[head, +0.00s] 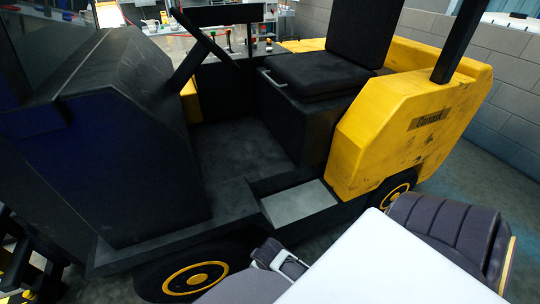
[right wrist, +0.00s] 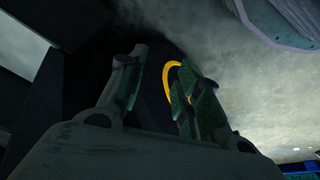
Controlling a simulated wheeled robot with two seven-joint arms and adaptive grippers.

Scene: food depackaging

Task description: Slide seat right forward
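The black seat (head: 315,74) of a yellow and black forklift is in the upper middle of the head view, with its backrest (head: 358,32) upright behind the cushion. A thin grey handle (head: 272,79) shows at the near left corner of the cushion. My right gripper (right wrist: 158,88) is open and empty in the right wrist view, its two fingers apart. A dark wheel with a yellow ring (right wrist: 171,76) shows beyond and between the fingers. No gripper touches the seat or handle. My left gripper cannot be made out.
The forklift's yellow rear body (head: 405,125) stands right of the seat. A dark post and bar (head: 192,55) stand left of it. The footwell floor (head: 240,147) is clear, with a grey step (head: 298,203) below. A block wall (head: 510,100) is at right.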

